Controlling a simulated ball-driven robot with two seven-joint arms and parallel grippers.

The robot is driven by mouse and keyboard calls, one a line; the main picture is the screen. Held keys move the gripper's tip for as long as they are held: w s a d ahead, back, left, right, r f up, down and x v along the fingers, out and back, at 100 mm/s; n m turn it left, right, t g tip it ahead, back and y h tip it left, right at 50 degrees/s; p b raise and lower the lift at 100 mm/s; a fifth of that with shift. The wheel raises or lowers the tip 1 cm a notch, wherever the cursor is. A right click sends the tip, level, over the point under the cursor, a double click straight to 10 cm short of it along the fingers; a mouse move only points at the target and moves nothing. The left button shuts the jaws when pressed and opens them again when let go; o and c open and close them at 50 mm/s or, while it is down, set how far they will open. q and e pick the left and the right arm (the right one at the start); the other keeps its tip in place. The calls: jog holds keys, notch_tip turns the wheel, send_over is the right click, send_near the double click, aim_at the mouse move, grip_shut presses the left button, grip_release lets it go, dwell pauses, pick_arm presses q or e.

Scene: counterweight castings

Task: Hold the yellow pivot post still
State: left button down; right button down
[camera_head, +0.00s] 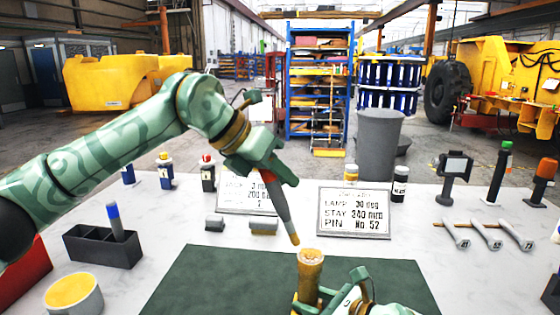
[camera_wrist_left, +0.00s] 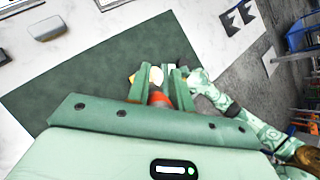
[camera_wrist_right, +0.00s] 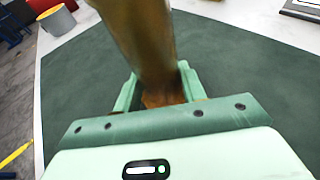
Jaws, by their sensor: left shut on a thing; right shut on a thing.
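The yellow pivot post (camera_head: 310,272) stands upright at the front of the dark green mat, its surface a worn brownish gold. My right gripper (camera_head: 320,299) is shut around its lower part; in the right wrist view the post (camera_wrist_right: 145,45) rises between the fingers (camera_wrist_right: 158,92). My left gripper (camera_head: 262,168) is above and to the left, shut on a slim grey tool (camera_head: 281,208) with a red band and orange tip. The tool slants down, its tip close to the post's top; I cannot tell if they touch. The left wrist view shows the red band (camera_wrist_left: 160,98) between the fingers.
The green mat (camera_head: 205,280) is otherwise bare. A black tray (camera_head: 95,247) with a blue-capped marker and a yellow-filled cup (camera_head: 73,294) are at left. Two grey blocks and sign plates (camera_head: 354,211) are behind. Several grey-headed tools (camera_head: 487,236) and stands are at right.

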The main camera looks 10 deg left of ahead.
pick_arm(q)
jog(key=shift+d+f, duration=1.2)
jog(key=shift+d, duration=1.75)
jog(key=shift+a, duration=3.05)
notch_tip(320, 180, up, 7)
jog(key=shift+r, duration=0.15)
jog(key=shift+f, duration=0.35)
